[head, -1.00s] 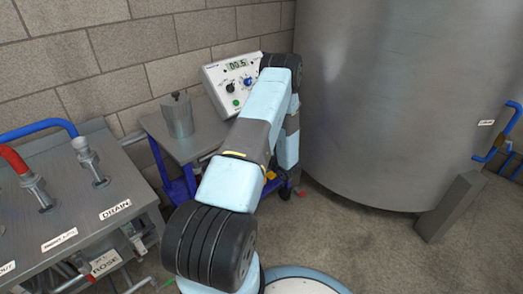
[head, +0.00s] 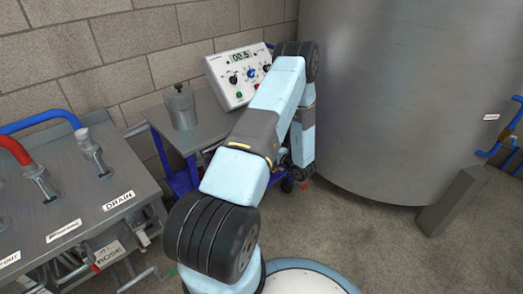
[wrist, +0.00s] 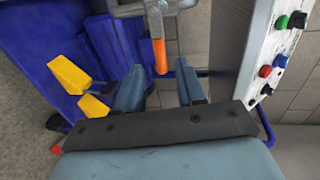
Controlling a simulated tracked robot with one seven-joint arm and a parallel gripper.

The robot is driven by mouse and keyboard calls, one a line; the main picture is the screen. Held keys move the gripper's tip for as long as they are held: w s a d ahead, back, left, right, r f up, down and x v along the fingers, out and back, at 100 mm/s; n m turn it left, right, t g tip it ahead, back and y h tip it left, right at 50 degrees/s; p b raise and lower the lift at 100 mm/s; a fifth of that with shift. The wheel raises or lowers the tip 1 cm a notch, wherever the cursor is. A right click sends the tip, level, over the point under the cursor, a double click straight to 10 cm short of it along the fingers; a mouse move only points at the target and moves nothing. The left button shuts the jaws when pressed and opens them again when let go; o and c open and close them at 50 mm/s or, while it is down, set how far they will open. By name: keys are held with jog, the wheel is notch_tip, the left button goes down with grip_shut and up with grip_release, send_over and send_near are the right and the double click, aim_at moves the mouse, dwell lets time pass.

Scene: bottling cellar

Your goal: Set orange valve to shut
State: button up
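The orange valve handle (wrist: 160,57) shows in the wrist view as a short orange lever hanging from a grey metal valve body (wrist: 154,10) on a pipe. My gripper (wrist: 159,88) is open, with its two blue-grey fingers apart and nothing held. The handle's free end points toward the gap between the fingers, nearer the left one in the picture. I cannot tell whether it is between them in depth. In the head view my arm hides the orange valve, and I cannot make out the gripper there.
A control box (head: 238,77) with knobs and a display stands on a blue-framed cart (head: 176,181), beside a metal jug (head: 180,107). Its face is close on the right in the wrist view. A large steel tank (head: 395,100) stands right. Yellow pieces (wrist: 70,75) lie left of the fingers.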

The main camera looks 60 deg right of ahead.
jog(key=v, duration=0.6)
jog(key=shift+s, duration=0.2)
jog(key=shift+w+r, duration=0.1)
